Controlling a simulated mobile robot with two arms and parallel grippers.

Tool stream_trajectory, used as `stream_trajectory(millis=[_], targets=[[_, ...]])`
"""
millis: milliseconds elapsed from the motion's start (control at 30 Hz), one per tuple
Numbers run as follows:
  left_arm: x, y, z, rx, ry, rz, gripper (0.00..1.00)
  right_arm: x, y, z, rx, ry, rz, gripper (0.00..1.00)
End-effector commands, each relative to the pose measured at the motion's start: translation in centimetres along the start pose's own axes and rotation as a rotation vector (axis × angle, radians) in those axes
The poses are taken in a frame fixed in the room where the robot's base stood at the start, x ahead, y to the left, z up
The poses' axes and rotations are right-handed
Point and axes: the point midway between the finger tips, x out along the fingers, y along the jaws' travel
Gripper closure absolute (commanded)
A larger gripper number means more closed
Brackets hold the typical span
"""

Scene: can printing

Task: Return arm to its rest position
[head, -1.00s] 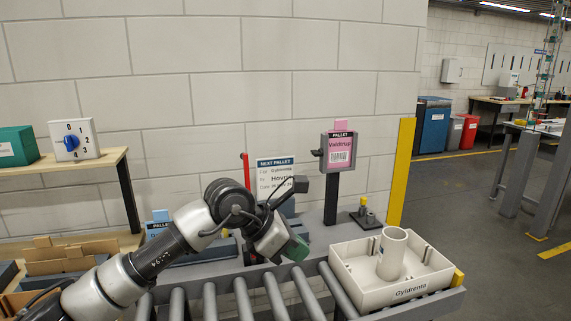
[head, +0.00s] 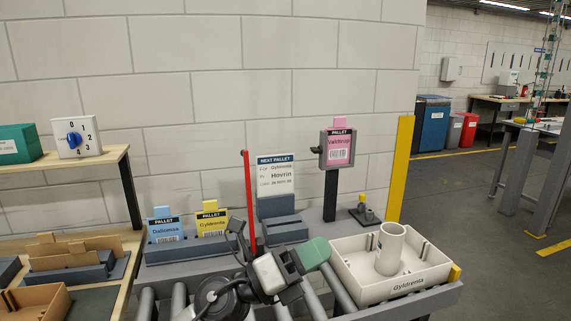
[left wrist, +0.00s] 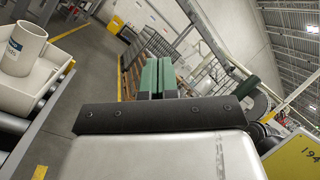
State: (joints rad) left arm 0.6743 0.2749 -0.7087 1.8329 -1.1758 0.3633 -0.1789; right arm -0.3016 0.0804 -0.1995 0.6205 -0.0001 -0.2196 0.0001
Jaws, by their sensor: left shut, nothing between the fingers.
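My left arm comes up from the bottom of the head view. Its left gripper (head: 315,254), with green fingertips, is above the roller conveyor, just left of the white Gyldrenta tray. In the left wrist view the two green fingers (left wrist: 158,77) are pressed together with nothing between them. My right gripper does not show in either view.
A white tray (head: 430,283) labelled Gyldrenta holds an upright white cylinder (head: 390,248) on the conveyor (head: 180,300). Behind are a rack with blue (head: 166,230) and yellow (head: 212,224) pallet cards, a red post (head: 249,200), and a pink card (head: 340,150) on a stand.

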Motion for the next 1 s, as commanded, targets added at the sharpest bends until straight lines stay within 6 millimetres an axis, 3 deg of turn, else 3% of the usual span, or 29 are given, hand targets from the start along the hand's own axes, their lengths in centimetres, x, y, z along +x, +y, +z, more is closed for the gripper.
stream_trajectory(millis=[133, 267, 367, 500, 600, 700, 1000], targets=[[-6.5, 1.7, 2.6, -0.422, -0.51, 0.006, 1.0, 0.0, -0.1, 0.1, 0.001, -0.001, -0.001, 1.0], [-14.9, 5.4, 2.4, -0.784, -0.945, 0.104, 1.0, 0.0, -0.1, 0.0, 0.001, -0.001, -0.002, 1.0], [-21.5, 8.1, -0.3, -1.03, -1.239, 0.223, 1.0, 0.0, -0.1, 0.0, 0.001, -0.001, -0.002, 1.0], [-29.6, 9.9, -6.5, -1.319, -1.58, 0.426, 1.0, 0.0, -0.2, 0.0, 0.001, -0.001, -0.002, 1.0], [-33.5, 9.7, -10.8, -1.463, -1.75, 0.564, 1.0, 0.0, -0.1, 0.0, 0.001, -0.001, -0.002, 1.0], [-36.1, 9.0, -14.4, -1.569, -1.871, 0.684, 1.0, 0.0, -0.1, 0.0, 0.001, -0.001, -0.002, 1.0], [-40.9, 5.1, -22.5, -1.775, -2.107, 0.996, 1.0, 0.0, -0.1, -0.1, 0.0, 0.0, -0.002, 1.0]])
